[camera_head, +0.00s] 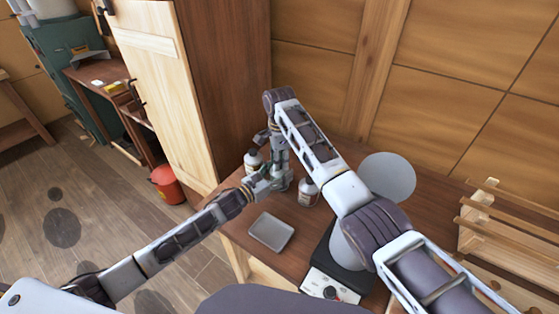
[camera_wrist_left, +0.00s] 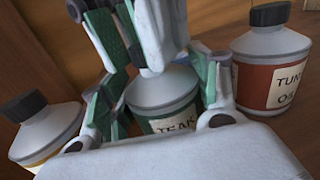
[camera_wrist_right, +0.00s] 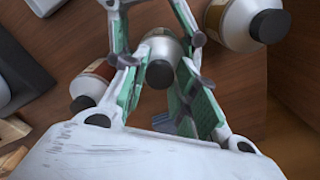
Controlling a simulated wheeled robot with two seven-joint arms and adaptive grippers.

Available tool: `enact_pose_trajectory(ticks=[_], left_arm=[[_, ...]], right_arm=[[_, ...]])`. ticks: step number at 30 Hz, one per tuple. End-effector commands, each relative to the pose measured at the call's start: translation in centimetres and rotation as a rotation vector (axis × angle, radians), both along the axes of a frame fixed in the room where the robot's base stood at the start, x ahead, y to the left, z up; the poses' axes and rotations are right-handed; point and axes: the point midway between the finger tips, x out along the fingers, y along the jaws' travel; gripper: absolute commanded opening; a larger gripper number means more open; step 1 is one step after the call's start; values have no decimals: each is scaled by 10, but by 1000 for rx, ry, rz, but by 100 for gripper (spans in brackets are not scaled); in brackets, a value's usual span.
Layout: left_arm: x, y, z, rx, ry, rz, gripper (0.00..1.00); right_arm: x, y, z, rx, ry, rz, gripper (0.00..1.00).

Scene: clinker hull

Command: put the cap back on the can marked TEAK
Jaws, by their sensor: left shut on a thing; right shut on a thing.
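The TEAK can (camera_wrist_left: 160,112), grey-shouldered with a green label, stands upright between the fingers of my left gripper (camera_wrist_left: 165,108), which is shut on it. Its dark cap (camera_wrist_right: 160,73) is between the fingertips of my right gripper (camera_wrist_right: 160,68), shut on it from above. The cap also shows in the left wrist view (camera_wrist_left: 149,72), at the top of the can. I cannot tell whether it is seated or just above the neck. In the head view my left gripper (camera_head: 262,183) and right gripper (camera_head: 280,165) meet and mostly hide this can.
A capped red-labelled can marked TUNG OIL (camera_wrist_left: 272,68) stands close on one side, a capped orange-labelled can (camera_wrist_left: 48,128) on the other. A shallow grey tray (camera_head: 271,231) lies at the table's front. A device with a dial (camera_head: 330,288) is right of it.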

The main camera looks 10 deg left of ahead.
Motion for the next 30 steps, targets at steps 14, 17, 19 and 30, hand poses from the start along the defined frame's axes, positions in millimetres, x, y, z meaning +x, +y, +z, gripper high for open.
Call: enact_pose_trajectory(ticks=[14, 17, 19, 30], left_arm=[[0, 0, -1, 0, 1, 0, 0], [0, 0, -1, 0, 1, 0, 0], [0, 0, -1, 0, 1, 0, 0], [0, 0, -1, 0, 1, 0, 0]], right_arm=[[0, 0, 0, 1, 0, 3, 50], [0, 0, 1, 0, 0, 3, 50], [0, 0, 3, 0, -1, 3, 50], [1, 0, 34, 2, -2, 3, 50]])
